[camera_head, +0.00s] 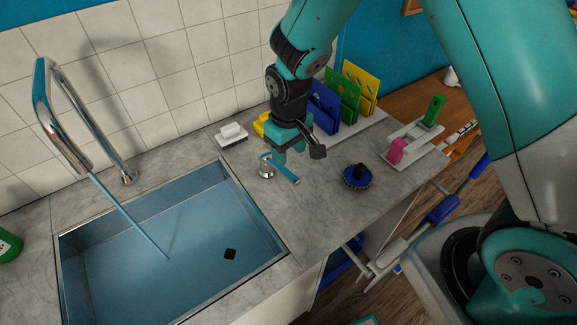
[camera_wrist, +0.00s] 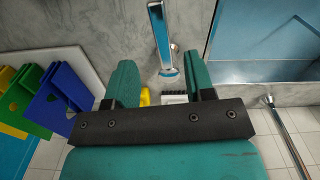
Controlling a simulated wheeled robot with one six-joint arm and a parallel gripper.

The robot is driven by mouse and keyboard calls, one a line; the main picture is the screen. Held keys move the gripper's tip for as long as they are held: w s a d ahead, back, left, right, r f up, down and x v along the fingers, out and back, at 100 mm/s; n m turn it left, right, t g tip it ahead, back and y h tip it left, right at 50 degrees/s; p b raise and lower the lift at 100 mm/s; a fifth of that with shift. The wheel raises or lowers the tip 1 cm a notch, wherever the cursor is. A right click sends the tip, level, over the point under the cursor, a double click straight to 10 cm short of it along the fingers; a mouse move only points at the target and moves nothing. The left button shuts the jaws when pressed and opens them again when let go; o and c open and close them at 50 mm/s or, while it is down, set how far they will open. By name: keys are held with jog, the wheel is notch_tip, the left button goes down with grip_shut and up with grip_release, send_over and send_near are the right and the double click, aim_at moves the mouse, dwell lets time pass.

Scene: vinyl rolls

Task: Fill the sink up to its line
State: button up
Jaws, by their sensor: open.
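The sink (camera_head: 184,202) is a rectangular steel basin in the counter with bluish water in it. A fill line cannot be made out. A chrome tap (camera_head: 46,108) arches over it, and a thin stream of water (camera_head: 128,217) runs from its spout into the basin. A tap lever (camera_head: 285,172) with a chrome base and a blue-marked handle stands on the counter right of the sink. My gripper (camera_head: 284,149) is open just above and behind the lever. In the wrist view the lever (camera_wrist: 159,38) shows between and beyond the open fingers (camera_wrist: 161,70), with no visible contact.
A round dark-blue brush (camera_head: 356,177) lies on the counter to the right. Blue, green and yellow boards (camera_head: 343,96) stand behind. A white block (camera_head: 232,133) sits at the sink's back corner.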

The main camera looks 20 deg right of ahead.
aim_at(288, 173)
notch_tip(288, 173, down, 8)
jog(key=shift+r+p, duration=0.15)
jog(key=shift+p, duration=0.6)
grip_shut()
